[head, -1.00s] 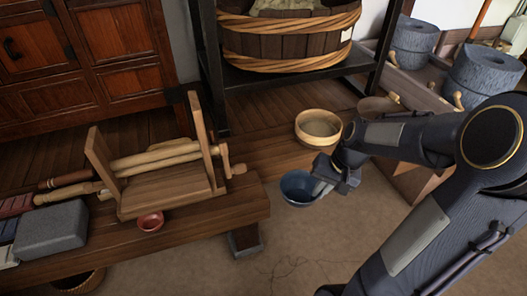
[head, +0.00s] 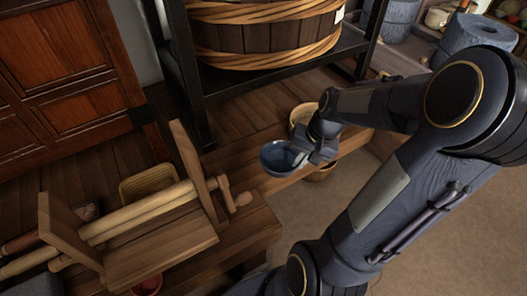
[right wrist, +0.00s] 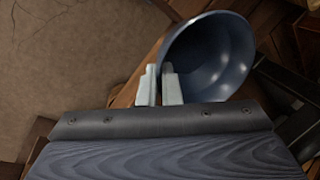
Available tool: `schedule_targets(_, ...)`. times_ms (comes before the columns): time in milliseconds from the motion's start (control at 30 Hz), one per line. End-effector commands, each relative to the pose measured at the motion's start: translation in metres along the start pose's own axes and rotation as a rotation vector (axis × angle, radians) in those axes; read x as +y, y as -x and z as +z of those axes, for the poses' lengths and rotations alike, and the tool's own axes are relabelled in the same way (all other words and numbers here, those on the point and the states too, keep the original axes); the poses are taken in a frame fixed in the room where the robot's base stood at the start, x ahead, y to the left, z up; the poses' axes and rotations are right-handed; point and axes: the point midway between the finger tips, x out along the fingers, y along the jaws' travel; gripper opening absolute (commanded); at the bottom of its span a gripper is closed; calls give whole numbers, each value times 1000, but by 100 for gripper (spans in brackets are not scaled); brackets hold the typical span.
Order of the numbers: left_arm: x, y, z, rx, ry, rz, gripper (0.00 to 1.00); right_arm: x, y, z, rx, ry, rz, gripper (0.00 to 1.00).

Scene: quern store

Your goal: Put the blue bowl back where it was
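The blue bowl (head: 279,157) is in my right gripper (head: 312,157) in the head view, over the wooden plank (head: 258,188) below the black rack. In the right wrist view the bowl (right wrist: 225,50) is tilted, with its glossy inside showing. The two pale fingers of the right gripper (right wrist: 160,86) are closed on its rim, one at the inside and one outside. I cannot tell whether the bowl touches the plank. My left gripper is not in view.
A tan wooden bowl (head: 302,112) stands just behind my right gripper. A wooden roller device (head: 150,250) is at the left, with a woven basket (head: 150,182) behind it. A big banded tub (head: 265,38) sits on the black rack (head: 225,82). Bare floor (head: 350,205) lies to the right.

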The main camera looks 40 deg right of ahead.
Motion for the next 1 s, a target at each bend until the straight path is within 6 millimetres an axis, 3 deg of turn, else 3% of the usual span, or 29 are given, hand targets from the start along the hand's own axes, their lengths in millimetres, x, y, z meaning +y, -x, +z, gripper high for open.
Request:
schedule_targets(333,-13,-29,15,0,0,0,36,-28,-54,-71,-2,2,0,0)
schedule_targets(500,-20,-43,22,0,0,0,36,-31,-88,-93,-3,0,0,0)
schedule_targets(833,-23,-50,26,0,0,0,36,-34,-110,-110,-1,1,0,0)
schedule_targets(1000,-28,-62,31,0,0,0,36,-29,-136,-112,-4,0,0,0)
